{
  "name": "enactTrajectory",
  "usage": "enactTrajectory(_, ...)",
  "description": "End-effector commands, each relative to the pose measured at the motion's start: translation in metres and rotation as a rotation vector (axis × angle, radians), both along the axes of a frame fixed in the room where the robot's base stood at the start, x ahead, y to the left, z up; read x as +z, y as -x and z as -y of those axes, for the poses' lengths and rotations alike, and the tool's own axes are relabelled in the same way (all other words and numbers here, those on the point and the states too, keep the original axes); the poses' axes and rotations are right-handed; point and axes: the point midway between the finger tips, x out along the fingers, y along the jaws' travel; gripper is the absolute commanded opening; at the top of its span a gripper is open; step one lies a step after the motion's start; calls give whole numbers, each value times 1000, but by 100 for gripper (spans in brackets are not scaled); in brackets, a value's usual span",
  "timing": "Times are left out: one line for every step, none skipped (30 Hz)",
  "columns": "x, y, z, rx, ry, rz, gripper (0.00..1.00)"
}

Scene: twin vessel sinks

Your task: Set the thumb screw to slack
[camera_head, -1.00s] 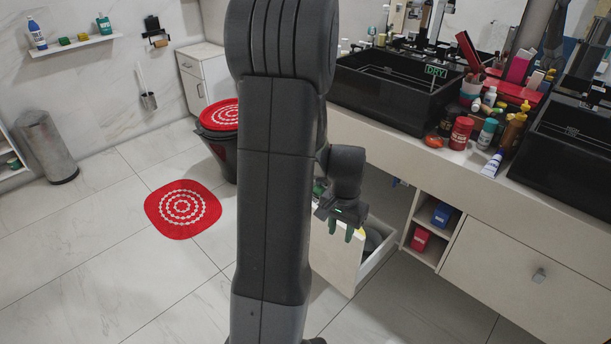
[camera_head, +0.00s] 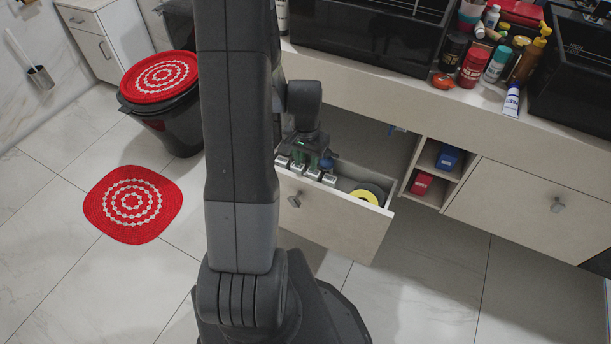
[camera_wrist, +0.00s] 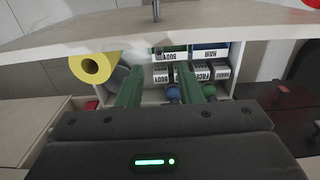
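I cannot single out a thumb screw in either view. My gripper (camera_head: 311,160) is over the left part of the open drawer (camera_head: 335,222) in the head view, close to a row of white-labelled containers (camera_head: 308,172). A small blue part (camera_head: 328,163) shows beside it. In the wrist view, the two green fingers of my gripper (camera_wrist: 160,72) are apart, with nothing seen clamped between them. Beyond them are boxes labelled BODY and FACE (camera_wrist: 218,70). Blue round parts (camera_wrist: 173,94) lie close to the right finger, partly hidden by it.
A yellow roll (camera_head: 366,196) lies in the drawer's right part. The counter (camera_head: 400,112) overhangs the drawer. An open shelf (camera_head: 433,186) with red and blue boxes is to its right. A lidded black bin (camera_head: 170,120) and red mat (camera_head: 133,204) are left; the floor between is clear.

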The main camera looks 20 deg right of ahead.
Motion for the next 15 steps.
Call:
enactTrajectory(-15, 1, -1, 0, -3, -5, 33)
enactTrajectory(-20, 1, 0, 0, -1, -3, 33)
enactTrajectory(-28, 1, 0, 0, -2, -4, 33)
enactTrajectory(-33, 1, 0, 0, -2, -3, 33)
enactTrajectory(-38, 1, 0, 0, -1, -2, 33)
enactTrajectory(-44, 1, 0, 0, -2, -3, 33)
enactTrajectory(-47, 0, 0, 0, -1, -2, 33)
enactTrajectory(-51, 0, 0, 0, 0, -1, 33)
enactTrajectory(-55, 0, 0, 0, -1, -2, 33)
enactTrajectory(-58, 0, 0, 0, 0, -1, 33)
enactTrajectory(-60, 0, 0, 0, 0, 0, 33)
enactTrajectory(-62, 0, 0, 0, 1, 1, 33)
enactTrajectory(-63, 0, 0, 0, 1, 1, 33)
enactTrajectory(-64, 0, 0, 0, 1, 1, 33)
enactTrajectory(-65, 0, 0, 0, 1, 1, 33)
